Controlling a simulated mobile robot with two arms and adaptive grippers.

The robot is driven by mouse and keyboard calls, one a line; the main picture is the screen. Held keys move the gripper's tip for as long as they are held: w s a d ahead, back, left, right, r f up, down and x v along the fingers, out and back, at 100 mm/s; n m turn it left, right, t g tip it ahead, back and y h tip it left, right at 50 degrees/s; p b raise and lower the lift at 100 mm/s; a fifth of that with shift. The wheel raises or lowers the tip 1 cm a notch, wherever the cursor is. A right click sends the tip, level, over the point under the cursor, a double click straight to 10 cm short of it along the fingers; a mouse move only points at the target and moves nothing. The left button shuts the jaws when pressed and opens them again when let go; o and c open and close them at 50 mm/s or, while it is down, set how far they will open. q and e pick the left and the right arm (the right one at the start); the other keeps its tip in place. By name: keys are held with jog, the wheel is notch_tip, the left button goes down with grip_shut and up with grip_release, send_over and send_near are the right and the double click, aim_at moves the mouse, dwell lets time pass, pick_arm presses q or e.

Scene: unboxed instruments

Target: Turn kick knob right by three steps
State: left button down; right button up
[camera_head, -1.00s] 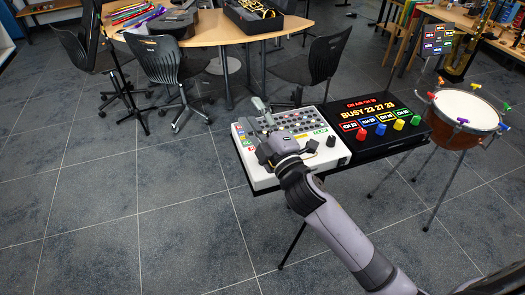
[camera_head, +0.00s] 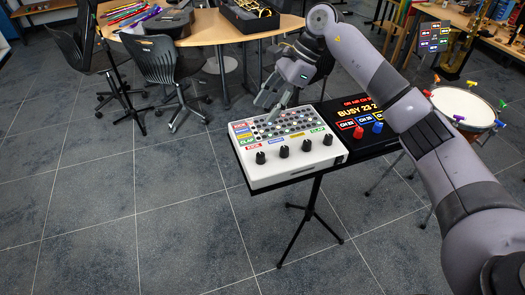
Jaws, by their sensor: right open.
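The white drum machine (camera_head: 290,174) sits on a black stand, with small round pads on top and a row of black knobs along its front. The leftmost knob (camera_head: 260,157) is by a red label (camera_head: 253,147) that seems to read kick. Its pointer is too small to read. My right gripper (camera_head: 266,108) is open above the back part of the pads, fingers pointing down and left. It is well behind the knob, apart from it and empty. My left gripper is not in view.
A black box (camera_head: 350,108) with a lit display and coloured knobs stands right of the drum machine, partly hidden by my right arm. A drum (camera_head: 458,108) is farther right. A table (camera_head: 205,36) and chairs stand behind. The floor in front is clear.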

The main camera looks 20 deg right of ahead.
jog(key=d+r+h, duration=0.1)
jog(key=d+h, duration=0.1)
jog(key=d, duration=0.2)
jog(key=p, duration=0.4)
send_near(261, 154)
jog(key=shift+g, duration=0.3)
jog(key=x, duration=0.9)
jog(key=shift+w, duration=0.15)
jog(key=shift+c, duration=0.2)
grip_shut()
